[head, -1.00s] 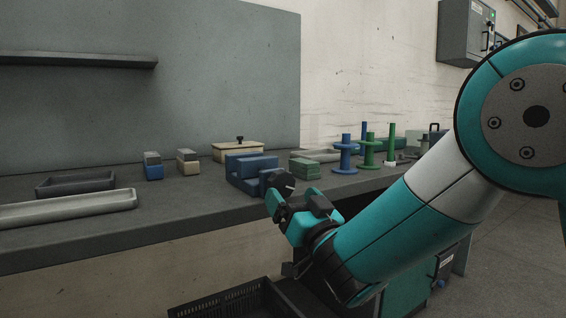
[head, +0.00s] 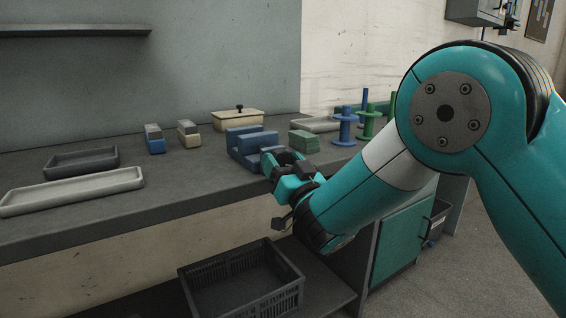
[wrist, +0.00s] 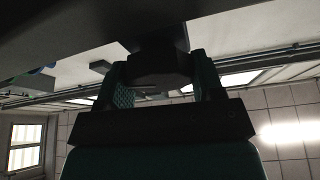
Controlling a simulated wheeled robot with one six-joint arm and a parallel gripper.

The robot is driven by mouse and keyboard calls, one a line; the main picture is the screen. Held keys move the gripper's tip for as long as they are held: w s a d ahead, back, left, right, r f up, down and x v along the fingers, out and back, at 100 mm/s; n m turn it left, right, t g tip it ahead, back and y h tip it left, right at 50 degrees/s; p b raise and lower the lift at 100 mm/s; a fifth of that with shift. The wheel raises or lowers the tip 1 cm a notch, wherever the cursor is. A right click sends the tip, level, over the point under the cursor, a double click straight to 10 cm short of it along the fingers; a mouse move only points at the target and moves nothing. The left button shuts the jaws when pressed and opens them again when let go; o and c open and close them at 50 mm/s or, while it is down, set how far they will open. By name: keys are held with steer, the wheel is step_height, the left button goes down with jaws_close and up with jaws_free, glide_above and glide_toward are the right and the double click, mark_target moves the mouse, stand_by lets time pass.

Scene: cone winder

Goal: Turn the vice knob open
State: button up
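The blue vice (head: 247,141) stands near the front edge of the bench, in the middle of the head view. Its dark round knob faces the front right. My gripper (head: 288,166) is at the knob and hides much of it in the head view. In the wrist view the dark knob (wrist: 158,68) lies between the two fingers of my gripper (wrist: 163,84) and fills nearly all the space between them. I cannot tell whether the fingers press on it or only stand around it.
A green block (head: 304,141) sits just right of the vice, with blue spools (head: 345,130) beyond. A lidded box (head: 238,119) stands behind. Trays (head: 75,190) lie at the left. A black crate (head: 240,284) is below the bench front. The bench left of the vice has free room.

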steer(key=c, duration=0.3)
steer(key=p, duration=0.2)
steer(key=shift+d+r+n+p, duration=0.1)
steer(key=shift+r+n+p, duration=0.2)
steer(key=shift+n+p, duration=0.1)
steer(key=n+p, duration=0.1)
steer(key=p, duration=0.2)
steer(key=n+g+y+p, duration=0.1)
steer(key=n+p, duration=0.1)
steer(key=p, duration=0.2)
steer(key=n+y+p, duration=0.1)
steer(key=p, duration=0.3)
steer(key=shift+r+n+g, duration=0.25)
steer(key=shift+n+g, duration=0.05)
steer(key=shift+n, duration=0.1)
steer(key=n+p, duration=0.1)
steer(key=p, duration=0.1)
steer(key=n+g+y+p, duration=0.1)
steer(key=n+p, duration=0.1)
steer(key=p, duration=0.1)
steer(key=shift+f+y+p, duration=0.25)
steer(key=shift+y+p, duration=0.05)
steer(key=shift+p, duration=0.05)
steer(key=shift+f+n+g+p, duration=0.15)
steer(key=shift+n+g+p, duration=0.35)
steer(key=shift+n+p, duration=0.45)
steer(key=shift+f+n, duration=0.15)
steer(key=shift+n, duration=0.2)
